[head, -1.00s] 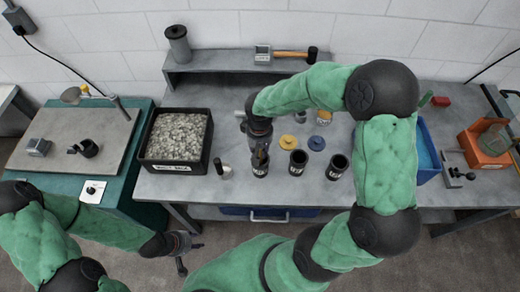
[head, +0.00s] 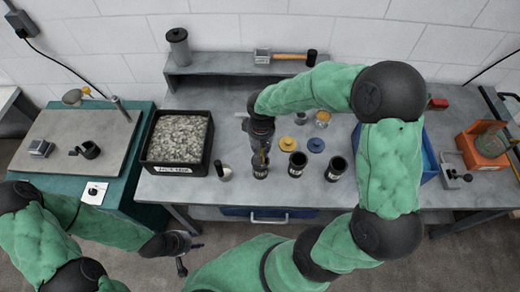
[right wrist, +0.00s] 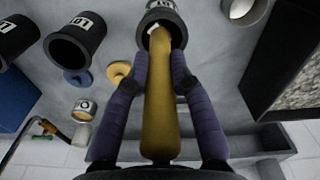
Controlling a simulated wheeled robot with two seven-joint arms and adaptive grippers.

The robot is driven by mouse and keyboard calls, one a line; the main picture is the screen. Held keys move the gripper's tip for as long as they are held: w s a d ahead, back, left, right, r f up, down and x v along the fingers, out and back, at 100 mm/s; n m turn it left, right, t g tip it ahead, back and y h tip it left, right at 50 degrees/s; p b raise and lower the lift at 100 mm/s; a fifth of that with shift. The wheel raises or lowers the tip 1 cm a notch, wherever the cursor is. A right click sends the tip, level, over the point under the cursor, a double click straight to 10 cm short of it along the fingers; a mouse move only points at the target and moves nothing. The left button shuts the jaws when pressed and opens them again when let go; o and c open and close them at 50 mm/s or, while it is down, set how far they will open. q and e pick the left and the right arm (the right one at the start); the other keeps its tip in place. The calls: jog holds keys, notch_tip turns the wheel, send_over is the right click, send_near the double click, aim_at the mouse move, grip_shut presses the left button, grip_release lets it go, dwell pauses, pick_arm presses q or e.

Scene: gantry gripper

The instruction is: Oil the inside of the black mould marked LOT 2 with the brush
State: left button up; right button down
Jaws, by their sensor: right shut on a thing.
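My right gripper (right wrist: 160,75) is shut on the yellow-brown handle of the brush (right wrist: 158,110). It holds the brush over the leftmost of three black moulds in the head view (head: 260,172); this mould also shows at the top of the right wrist view (right wrist: 163,8). The brush end is at its mouth; how deep it reaches is hidden. The middle mould (head: 297,167) and the right mould (head: 335,172) stand upright to the right. All carry white labels; I cannot read the lot numbers for sure. My left gripper (head: 189,253) is open and empty, low at the left.
A yellow disc (head: 295,142) and a blue disc (head: 316,145) lie behind the moulds, with a small jar (head: 323,119) farther back. A black bin of pebbles (head: 148,160) stands to the left.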

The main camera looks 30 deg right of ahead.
dwell(0.4)
jog(key=shift+w+f+b, duration=0.2)
jog(key=shift+f+b, duration=0.5)
jog(key=shift+f, duration=0.05)
jog(key=shift+w+f+b, duration=0.15)
jog(key=shift+f+b, duration=0.55)
jog(key=shift+f, duration=0.05)
jog(key=shift+r, duration=0.15)
jog(key=shift+s+a+r+p, duration=0.15)
jog(key=shift+r+p, duration=0.35)
jog(key=shift+r, duration=0.25)
jog(key=shift+s+a+r+p, duration=0.1)
jog(key=shift+r+p, duration=0.4)
jog(key=shift+r, duration=0.2)
